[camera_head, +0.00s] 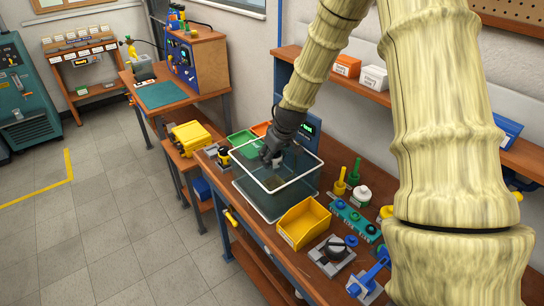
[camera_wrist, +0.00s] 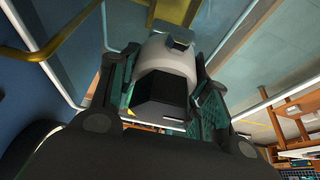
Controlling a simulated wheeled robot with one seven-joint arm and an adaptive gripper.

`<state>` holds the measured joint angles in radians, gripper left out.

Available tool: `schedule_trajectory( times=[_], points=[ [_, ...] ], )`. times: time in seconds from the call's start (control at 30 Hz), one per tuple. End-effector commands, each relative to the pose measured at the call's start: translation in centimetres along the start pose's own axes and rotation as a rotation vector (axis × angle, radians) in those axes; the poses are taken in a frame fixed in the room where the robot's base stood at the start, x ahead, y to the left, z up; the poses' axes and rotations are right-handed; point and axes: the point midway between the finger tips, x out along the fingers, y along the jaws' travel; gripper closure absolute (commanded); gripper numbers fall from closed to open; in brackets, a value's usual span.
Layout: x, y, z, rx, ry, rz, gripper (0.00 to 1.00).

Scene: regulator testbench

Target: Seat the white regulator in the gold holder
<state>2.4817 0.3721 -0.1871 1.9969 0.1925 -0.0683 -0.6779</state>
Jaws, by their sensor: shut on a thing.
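My gripper (camera_head: 272,158) reaches down at the clear tank (camera_head: 266,204) with a white rim. It is shut on the white regulator (camera_wrist: 168,56), which shows between the two fingers in the wrist view with a dark blocky part towards me and a grey block at its far end. In the head view only a small pale bit of the regulator (camera_head: 277,163) shows below the fingers. A gold-coloured surface (camera_wrist: 174,9) lies beyond the regulator in the wrist view; I cannot tell whether it is the gold holder. The holder is not clearly seen in the head view.
A yellow bin (camera_head: 303,222) stands right of the tank on the wooden bench. Beyond it are a teal rack (camera_head: 352,218), a grey fixture (camera_head: 332,254) and a blue clamp (camera_head: 370,276). Green (camera_head: 240,137) and orange trays stand behind the tank. The tank's raised walls surround the gripper closely.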

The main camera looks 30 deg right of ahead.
Motion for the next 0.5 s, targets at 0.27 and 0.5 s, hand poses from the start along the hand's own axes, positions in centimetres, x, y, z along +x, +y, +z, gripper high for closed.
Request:
schedule_trajectory(
  times=[0.27, 0.5],
  points=[
    [0.23, 0.0, 0.05, 0.0, 0.001, 0.0, 0.96],
    [0.65, 0.01, 0.22, 0.0, 0.001, 0.001, 0.96]
  ],
)
